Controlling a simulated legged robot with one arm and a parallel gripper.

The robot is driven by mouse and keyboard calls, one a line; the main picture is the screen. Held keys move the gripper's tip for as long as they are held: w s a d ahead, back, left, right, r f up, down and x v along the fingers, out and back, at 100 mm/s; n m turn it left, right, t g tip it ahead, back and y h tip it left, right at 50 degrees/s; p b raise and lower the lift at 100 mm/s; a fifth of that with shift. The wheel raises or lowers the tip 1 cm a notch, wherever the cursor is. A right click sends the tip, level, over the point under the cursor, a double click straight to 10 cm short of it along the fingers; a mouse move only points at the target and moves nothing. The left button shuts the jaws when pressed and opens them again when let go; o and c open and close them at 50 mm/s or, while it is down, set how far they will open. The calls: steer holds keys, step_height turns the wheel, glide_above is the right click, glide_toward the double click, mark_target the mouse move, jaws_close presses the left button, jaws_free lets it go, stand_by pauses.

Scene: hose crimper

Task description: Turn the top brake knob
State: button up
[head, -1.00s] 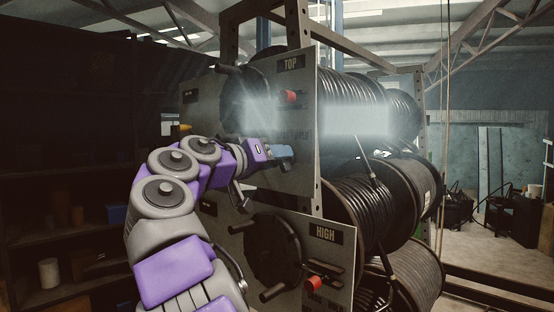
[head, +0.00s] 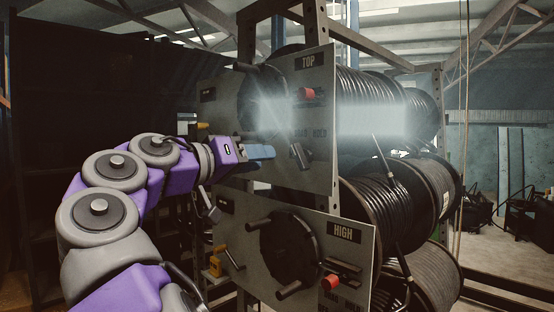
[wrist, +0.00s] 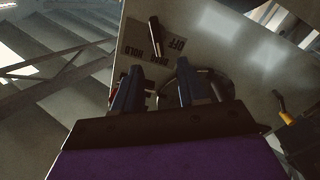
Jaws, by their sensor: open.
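The grey TOP panel (head: 322,110) stands upright, with a red-ended handle (head: 306,93) near its upper middle. Below it a dark knob (head: 299,156) stands out from the panel; it looks tilted. My gripper (head: 268,152), with blue fingers, is left of this knob and apart from it, at about the same height. In the wrist view my gripper (wrist: 165,92) is open with nothing between its fingers. Beyond the fingers a dark lever (wrist: 154,33) shows beside upside-down labels that read OFF and HOLD. A red part is mostly hidden behind the left finger.
A dark crank wheel (head: 262,97) sits on the TOP panel's left. Below, the HIGH panel (head: 357,262) carries another crank wheel (head: 287,248) and red handle (head: 331,282). Hose reels (head: 390,205) fill the rack to the right. A yellow handle (head: 217,266) is at lower left.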

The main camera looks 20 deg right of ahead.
steer(key=v, duration=0.7)
steer(key=shift+a+p, duration=0.15)
steer(key=shift+p, duration=0.3)
steer(key=s+d+f+n+g+y, duration=0.2)
steer(key=s+d+f, duration=0.25)
steer(key=f, duration=0.35)
steer(key=s+d+f+n+g+y, duration=0.1)
steer(key=s+d+f+y, duration=0.2)
steer(key=d+f, duration=0.35)
steer(key=s+d+f+n+g+y, duration=0.2)
steer(key=s+d+f, duration=0.2)
steer(key=f, duration=0.4)
steer(key=s+a+f+n+g+y, duration=0.2)
steer(key=s+a+f+y, duration=0.4)
steer(key=s+f, duration=0.7)
steer(key=s+a+f+n+g+y, duration=0.1)
steer(key=s+a+f+y, duration=0.3)
steer(key=s+a+f, duration=0.75)
steer(key=w+d+f+b, duration=0.1)
steer(key=d+f+b, duration=0.2)
steer(key=f+b, duration=1.3)
steer(key=shift+w+f, duration=0.3)
steer(key=shift+f, duration=0.55)
